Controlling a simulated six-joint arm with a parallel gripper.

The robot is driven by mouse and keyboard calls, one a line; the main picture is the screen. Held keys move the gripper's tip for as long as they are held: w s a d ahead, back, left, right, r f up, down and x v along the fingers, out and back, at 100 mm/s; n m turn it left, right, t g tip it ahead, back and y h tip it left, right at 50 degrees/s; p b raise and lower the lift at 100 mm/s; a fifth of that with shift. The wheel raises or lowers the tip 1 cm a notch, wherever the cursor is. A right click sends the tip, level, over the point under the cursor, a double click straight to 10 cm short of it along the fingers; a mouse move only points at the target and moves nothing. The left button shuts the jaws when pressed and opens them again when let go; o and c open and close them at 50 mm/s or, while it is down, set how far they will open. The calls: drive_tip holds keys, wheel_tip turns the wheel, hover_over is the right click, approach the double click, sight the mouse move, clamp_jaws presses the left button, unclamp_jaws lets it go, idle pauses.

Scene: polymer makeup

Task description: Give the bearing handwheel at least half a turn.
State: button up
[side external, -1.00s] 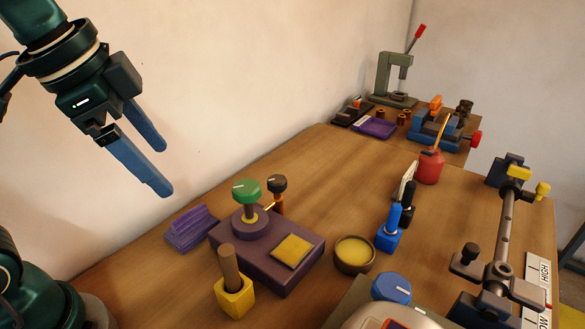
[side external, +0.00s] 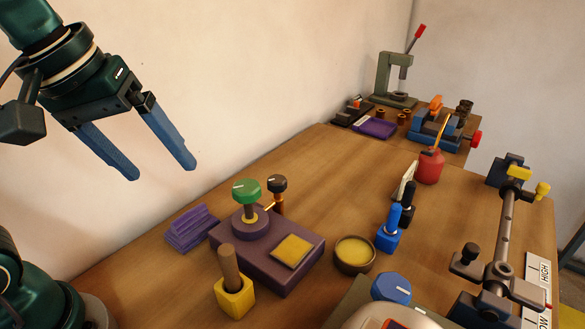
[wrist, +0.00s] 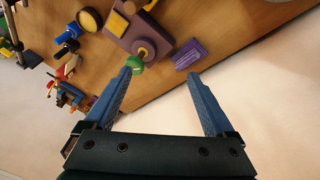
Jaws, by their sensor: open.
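A green handwheel (side external: 246,191) with a white mark on top stands upright on a round purple boss of a purple block (side external: 285,269). I take it to be the bearing handwheel. In the wrist view the green handwheel (wrist: 136,63) shows beside the left fingertip, well beyond it in depth. My gripper (side external: 161,172) is open and empty, high above the table's left part and apart from the handwheel. Its two blue fingers point down and slightly right in the side view. In the wrist view my gripper (wrist: 160,73) has clear space between its fingers.
A dark brown knob (side external: 277,183) stands close behind the handwheel. A yellow holder with a brown handle (side external: 234,292) is in front, and a purple ribbed block (side external: 192,228) is to the left. A round yellow-filled dish (side external: 353,254) and blue bottle (side external: 389,237) are right.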

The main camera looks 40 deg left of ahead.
drive_tip(key=w+r+n+g, duration=0.1)
drive_tip(key=w+n+g, duration=0.1)
drive_tip(key=w+n, duration=0.45)
drive_tip(key=g, duration=0.2)
hover_over(246, 186)
drive_tip(key=shift+m, duration=0.25)
wheel_tip(246, 186, down, 5)
drive_tip(key=shift+f, duration=3.2)
drive_tip(key=c, duration=1.4)
drive_tip(key=shift+o, duration=0.2)
drive_tip(key=shift+m, duration=0.4)
